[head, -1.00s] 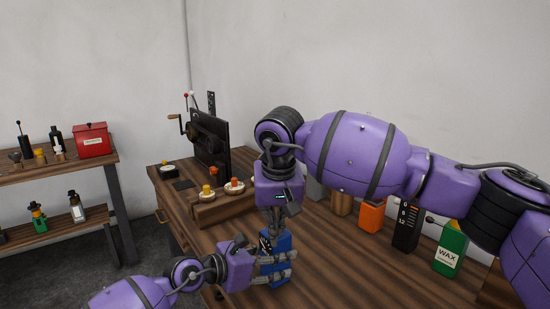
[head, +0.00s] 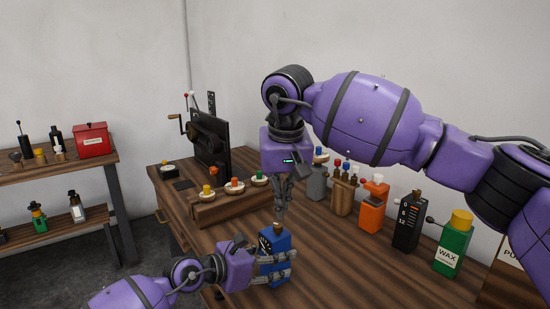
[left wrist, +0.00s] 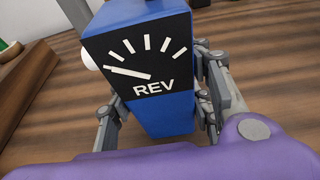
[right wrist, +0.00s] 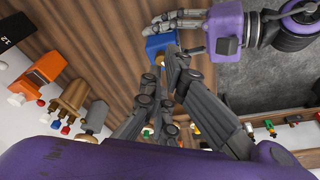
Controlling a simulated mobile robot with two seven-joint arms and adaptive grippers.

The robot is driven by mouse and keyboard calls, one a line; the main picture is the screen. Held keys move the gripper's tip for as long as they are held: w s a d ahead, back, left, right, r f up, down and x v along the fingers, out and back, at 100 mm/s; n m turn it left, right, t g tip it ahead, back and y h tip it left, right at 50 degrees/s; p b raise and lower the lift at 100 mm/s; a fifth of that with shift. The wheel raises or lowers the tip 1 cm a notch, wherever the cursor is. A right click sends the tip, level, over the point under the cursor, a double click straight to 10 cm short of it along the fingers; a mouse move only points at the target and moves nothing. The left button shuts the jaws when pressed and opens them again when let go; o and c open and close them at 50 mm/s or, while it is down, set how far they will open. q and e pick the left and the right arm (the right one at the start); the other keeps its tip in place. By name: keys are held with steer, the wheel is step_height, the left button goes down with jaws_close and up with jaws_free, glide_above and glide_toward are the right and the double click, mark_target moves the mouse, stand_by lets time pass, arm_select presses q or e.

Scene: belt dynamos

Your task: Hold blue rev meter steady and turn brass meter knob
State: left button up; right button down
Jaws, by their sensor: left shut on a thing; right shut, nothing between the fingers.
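The blue rev meter (head: 281,241) stands on the wooden bench in the head view. My left gripper (head: 280,268) is shut around its body from the left. In the left wrist view the meter (left wrist: 162,115) shows a black REV dial with white ticks and a needle pointing left, with a finger on each side. The brass knob (head: 278,227) is on top of the meter. My right gripper (head: 281,214) points down just above the knob, shut and empty. In the right wrist view its fingers (right wrist: 166,68) partly cover the blue meter (right wrist: 157,44).
Behind stand an orange dispenser (head: 373,206), a black numbered box (head: 407,222) and a green wax can (head: 450,245). A wooden block with several coloured knobs (head: 222,207) is left of the meter, near a black crank machine (head: 209,140). The bench's front right is bare.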

mark_target(278, 228)
steer(key=s+x, duration=0.1)
steer(key=x, duration=0.5)
steer(key=shift+s+d+f, duration=0.15)
steer(key=shift+s+f, duration=0.1)
steer(key=shift+f, duration=0.35)
steer(key=shift+w+f, duration=0.15)
steer(key=shift+w, duration=0.15)
stand_by(0.4)
steer(key=shift+a, duration=0.65)
steer(key=shift+s+r, duration=0.2)
steer(key=shift+s, duration=0.25)
steer(key=w+v, duration=0.1)
steer(key=v, duration=0.4)
steer(key=shift+r, duration=0.6)
steer(key=shift+w, duration=0.15)
step_height(278, 228, down, 6)
steer(key=d, duration=0.1)
stand_by(0.6)
